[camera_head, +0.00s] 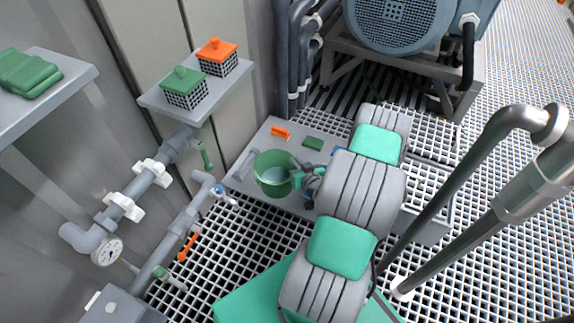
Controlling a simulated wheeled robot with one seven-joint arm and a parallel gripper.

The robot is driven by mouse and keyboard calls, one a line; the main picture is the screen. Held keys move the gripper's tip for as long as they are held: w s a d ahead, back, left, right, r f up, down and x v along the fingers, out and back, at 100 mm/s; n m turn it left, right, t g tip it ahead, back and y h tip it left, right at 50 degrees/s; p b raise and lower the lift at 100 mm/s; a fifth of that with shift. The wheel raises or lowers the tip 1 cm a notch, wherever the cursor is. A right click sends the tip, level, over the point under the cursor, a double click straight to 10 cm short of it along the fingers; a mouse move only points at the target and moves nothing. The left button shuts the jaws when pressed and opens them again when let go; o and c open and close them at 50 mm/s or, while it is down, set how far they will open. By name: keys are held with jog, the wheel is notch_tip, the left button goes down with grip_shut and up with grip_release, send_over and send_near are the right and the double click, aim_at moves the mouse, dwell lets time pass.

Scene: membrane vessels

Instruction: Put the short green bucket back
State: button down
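The short green bucket (270,174) is open at the top, and I look down into it. It is at the left part of a low grey platform (240,184). Whether it rests on the platform or is held just above it, I cannot tell. My gripper (298,177) is at the bucket's right rim, with its dark and green fingers overlapping the rim. My own arm covers much of the gripper, so I cannot see whether the fingers are closed on the rim.
An orange block (280,132) and a green block (313,143) lie behind the bucket. Pipes with a gauge (107,251) stand at left. A shelf (150,99) holds green-lidded (185,88) and orange-lidded (217,57) baskets. A motor (398,22) is behind; a grey pipe rail (460,178) is right.

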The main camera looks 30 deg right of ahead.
jog(key=w+d+f+b, duration=0.4)
jog(key=w+f+b, duration=0.2)
jog(key=w+f, duration=0.3)
jog(key=shift+f, duration=1)
jog(key=shift+f+b, duration=0.2)
jog(key=shift+b, duration=0.15)
jog(key=c, duration=1.6)
grip_release()
